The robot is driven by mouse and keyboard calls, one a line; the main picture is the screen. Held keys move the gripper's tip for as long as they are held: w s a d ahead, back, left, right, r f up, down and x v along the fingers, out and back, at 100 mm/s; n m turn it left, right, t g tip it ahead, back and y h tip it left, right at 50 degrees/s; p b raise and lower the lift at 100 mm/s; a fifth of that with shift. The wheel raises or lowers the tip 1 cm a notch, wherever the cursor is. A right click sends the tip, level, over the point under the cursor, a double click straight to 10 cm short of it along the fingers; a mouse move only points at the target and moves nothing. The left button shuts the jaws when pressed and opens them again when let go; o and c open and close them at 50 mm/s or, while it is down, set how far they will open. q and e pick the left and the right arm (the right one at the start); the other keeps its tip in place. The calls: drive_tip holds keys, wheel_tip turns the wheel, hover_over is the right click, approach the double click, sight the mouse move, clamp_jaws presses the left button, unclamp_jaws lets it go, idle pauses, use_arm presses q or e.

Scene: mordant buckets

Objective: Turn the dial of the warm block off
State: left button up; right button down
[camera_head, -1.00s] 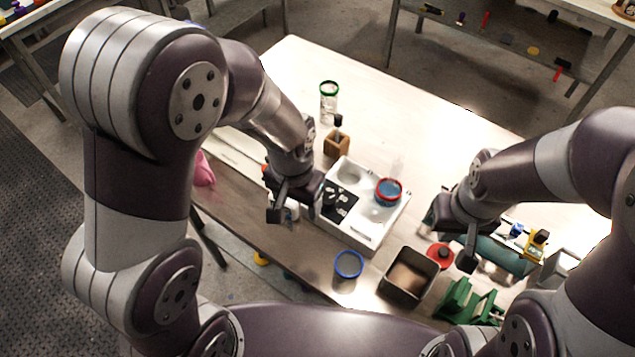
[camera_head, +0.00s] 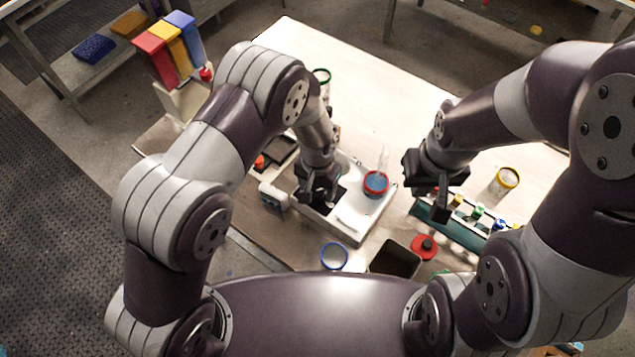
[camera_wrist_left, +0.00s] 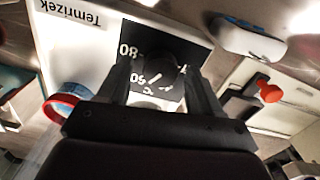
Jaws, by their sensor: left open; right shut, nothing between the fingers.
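The warm block (camera_head: 350,228) is a white unit with a black dial panel, near the table's front edge. In the left wrist view its white top (camera_wrist_left: 75,45) bears the word "Temrizek", and the black panel (camera_wrist_left: 186,48) shows "80", "60" and "°C". The dark dial (camera_wrist_left: 157,76) has a white line and lies between my left fingers in that view; I cannot tell whether they touch it, or its exact setting. My left gripper (camera_head: 318,203) is open over the panel and hides much of it. My right gripper (camera_head: 440,208) is shut and empty, right of the block.
A red-rimmed bucket (camera_head: 376,183) with blue contents stands on the block's right part. A teal bottle rack (camera_head: 455,228) is near my right gripper.

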use_arm(q)
drive_tip(key=shift+s+a+f, duration=0.1)
drive_tip(key=shift+s+f, duration=0.05)
drive_tip(key=shift+s, duration=0.05)
drive_tip(key=shift+w, duration=0.15)
drive_tip(key=c, duration=1.1)
drive_tip(key=shift+o, duration=0.2)
use_arm(e)
drive_tip(key=shift+s+r, duration=0.1)
drive_tip(key=shift+s, duration=0.05)
